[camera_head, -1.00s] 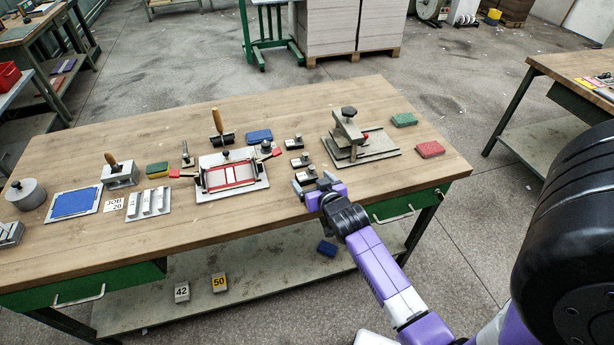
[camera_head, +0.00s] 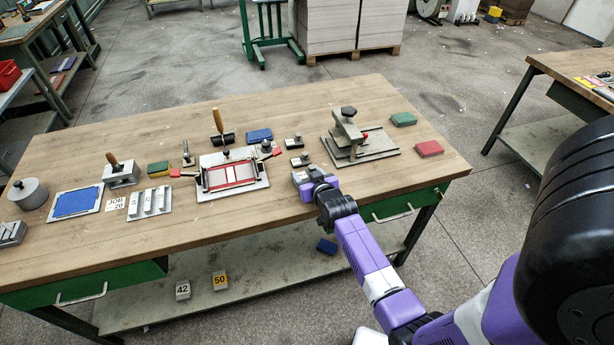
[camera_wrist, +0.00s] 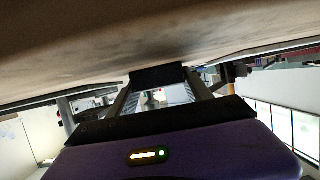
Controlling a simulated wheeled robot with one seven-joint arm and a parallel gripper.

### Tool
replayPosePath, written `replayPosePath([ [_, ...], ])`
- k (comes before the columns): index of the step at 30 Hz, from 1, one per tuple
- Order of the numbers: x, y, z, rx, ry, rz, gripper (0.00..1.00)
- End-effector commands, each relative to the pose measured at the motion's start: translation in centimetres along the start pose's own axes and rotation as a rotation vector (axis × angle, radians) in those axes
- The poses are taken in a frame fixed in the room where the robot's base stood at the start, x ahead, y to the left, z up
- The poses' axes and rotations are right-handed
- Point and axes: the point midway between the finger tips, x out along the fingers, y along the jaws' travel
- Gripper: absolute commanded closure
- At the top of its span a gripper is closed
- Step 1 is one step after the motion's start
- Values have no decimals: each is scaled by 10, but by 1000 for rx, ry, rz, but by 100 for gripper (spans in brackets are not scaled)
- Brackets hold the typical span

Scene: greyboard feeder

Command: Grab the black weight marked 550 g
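Two small black weights with metal knobs, a far one (camera_head: 293,143) and a nearer one (camera_head: 300,160), stand on the workbench left of the press-like fixture. Their markings are too small to read. My gripper (camera_head: 301,178) is low over the bench just in front of them. In the wrist view, a black block (camera_wrist: 158,75) lies between the fingertips of my gripper (camera_wrist: 158,84), against the wooden top. Its sides lie close to both fingers; I cannot tell whether they press on it. No 550 g mark is legible, and the head view mostly hides this block.
The press-like fixture (camera_head: 358,145) stands right of my gripper, and a framed jig (camera_head: 232,178) stands left. A blue block (camera_head: 259,135) lies behind, and red (camera_head: 429,148) and green (camera_head: 404,119) blocks lie right. Bare wood (camera_head: 240,222) is free in front.

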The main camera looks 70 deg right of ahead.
Motion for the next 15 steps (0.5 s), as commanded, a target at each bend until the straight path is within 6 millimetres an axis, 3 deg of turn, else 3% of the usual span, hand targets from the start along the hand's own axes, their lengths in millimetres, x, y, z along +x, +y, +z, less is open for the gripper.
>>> replayPosePath([
  [1,0,0,0,0,0,0,67],
  [6,0,0,0,0,0,0,100],
  [15,0,0,-3,0,5,0,100],
])
